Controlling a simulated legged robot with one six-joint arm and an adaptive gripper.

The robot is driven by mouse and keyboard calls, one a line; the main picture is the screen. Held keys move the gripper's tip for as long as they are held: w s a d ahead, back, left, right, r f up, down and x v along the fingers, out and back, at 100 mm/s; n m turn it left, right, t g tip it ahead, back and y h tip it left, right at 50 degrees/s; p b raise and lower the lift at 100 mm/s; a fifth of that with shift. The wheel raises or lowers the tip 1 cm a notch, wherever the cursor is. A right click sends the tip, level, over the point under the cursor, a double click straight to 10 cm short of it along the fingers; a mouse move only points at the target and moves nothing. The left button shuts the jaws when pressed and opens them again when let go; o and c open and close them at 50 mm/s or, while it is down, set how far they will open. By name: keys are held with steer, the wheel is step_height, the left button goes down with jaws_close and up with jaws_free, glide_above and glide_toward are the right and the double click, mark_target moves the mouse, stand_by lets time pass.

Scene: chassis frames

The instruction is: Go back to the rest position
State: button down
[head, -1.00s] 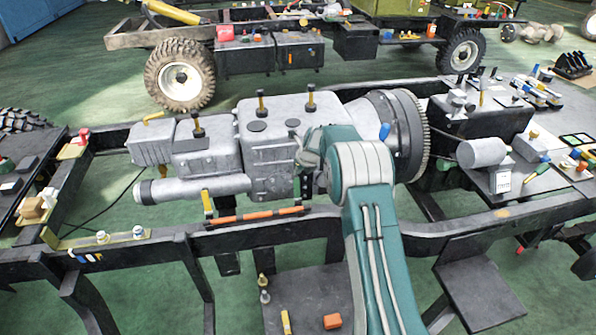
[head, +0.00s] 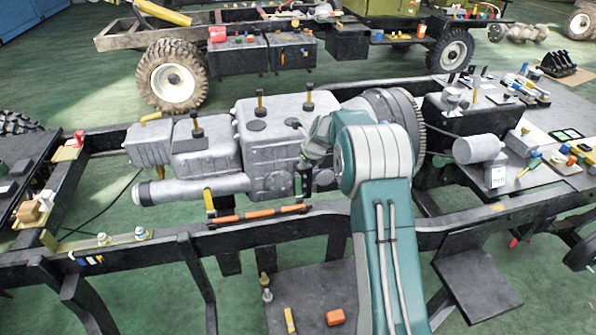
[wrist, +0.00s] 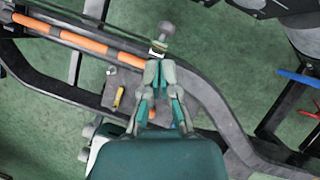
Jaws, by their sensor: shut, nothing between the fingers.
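My gripper (wrist: 160,72) is shut and empty in the wrist view, with its fingertips together over the dark chassis rail. A small grey round-headed part (wrist: 165,32) shows just beyond the tips; I cannot tell whether they touch. In the head view my teal and grey arm (head: 378,170) rises from the bottom edge and bends down in front of the grey engine and gearbox block (head: 265,140). The fingers are mostly hidden or too small to tell there.
An orange bar (head: 262,214) lies along the near chassis rail (head: 140,252). Below, a dark plate (head: 315,285) carries small yellow and orange parts. A second chassis with wheels (head: 173,77) stands behind.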

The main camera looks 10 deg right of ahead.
steer(key=s+d+r, duration=0.1)
steer(key=d+r, duration=0.3)
steer(key=r, duration=0.3)
steer(key=s+a+r+n+h, duration=0.1)
steer(key=s+a+r+n, duration=0.2)
steer(key=s+r+n, duration=0.65)
steer(key=s+a+r+n, duration=0.4)
steer(key=s+r+n, duration=0.2)
steer(key=s, duration=0.6)
steer(key=s+f+n+h, duration=0.1)
steer(key=s+f+n, duration=0.1)
steer(key=s+n, duration=1.3)
steer(key=s, duration=0.8)
steer(key=shift+a+f+n, duration=0.15)
steer(key=shift+a+n, duration=0.1)
steer(key=shift+n, duration=0.1)
